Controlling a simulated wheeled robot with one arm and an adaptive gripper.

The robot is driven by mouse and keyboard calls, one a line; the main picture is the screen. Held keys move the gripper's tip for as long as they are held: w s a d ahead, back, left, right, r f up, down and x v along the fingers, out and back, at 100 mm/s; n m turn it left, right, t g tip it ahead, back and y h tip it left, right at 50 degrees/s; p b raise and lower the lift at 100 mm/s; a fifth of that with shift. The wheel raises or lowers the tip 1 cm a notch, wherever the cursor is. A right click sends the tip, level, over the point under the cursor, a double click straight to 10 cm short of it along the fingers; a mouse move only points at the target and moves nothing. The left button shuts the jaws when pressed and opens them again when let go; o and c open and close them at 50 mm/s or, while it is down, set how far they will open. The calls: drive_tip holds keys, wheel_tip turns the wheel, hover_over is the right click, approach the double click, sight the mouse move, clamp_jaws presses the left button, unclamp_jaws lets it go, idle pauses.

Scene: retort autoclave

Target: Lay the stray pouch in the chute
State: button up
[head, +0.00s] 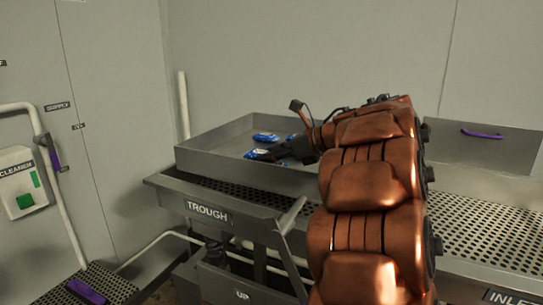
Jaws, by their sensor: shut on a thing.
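My gripper (272,155) reaches left into a shallow grey metal tray (215,143) and is shut on a blue pouch (254,155) inside it. The fingers and arm partly hide this pouch. A second blue pouch (265,137) lies in the tray just behind it. A bit of blue (292,138) shows beside my gripper, mostly hidden. No part is labelled chute. A grey metal ledge marked TROUGH (207,212) runs below the front of the tray, with a slanted metal piece (291,216) at its right.
My arm hides the middle right. A perforated metal deck (480,228) extends right, with a grey panel bearing a purple handle (482,134) behind it. A white CLEANER box (18,183) and pipe (62,220) stand left. A purple item (87,291) lies on perforated metal at lower left.

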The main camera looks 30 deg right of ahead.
drive_tip(key=shift+f, duration=0.2)
drive_tip(key=o, duration=1.1)
drive_tip(key=shift+o, duration=0.2)
drive_tip(key=shift+r, duration=0.15)
drive_tip(key=shift+r+p, duration=0.55)
drive_tip(key=shift+p, duration=0.35)
drive_tip(key=b+v, duration=0.1)
drive_tip(key=v, duration=0.2)
drive_tip(key=b+v, duration=0.2)
drive_tip(key=v, duration=0.1)
drive_tip(key=b+v, duration=0.2)
drive_tip(key=v, duration=0.2)
drive_tip(key=shift+s+d+f, duration=0.15)
drive_tip(key=shift+f, duration=0.05)
drive_tip(key=shift+v, duration=0.85)
drive_tip(key=shift+r, duration=0.15)
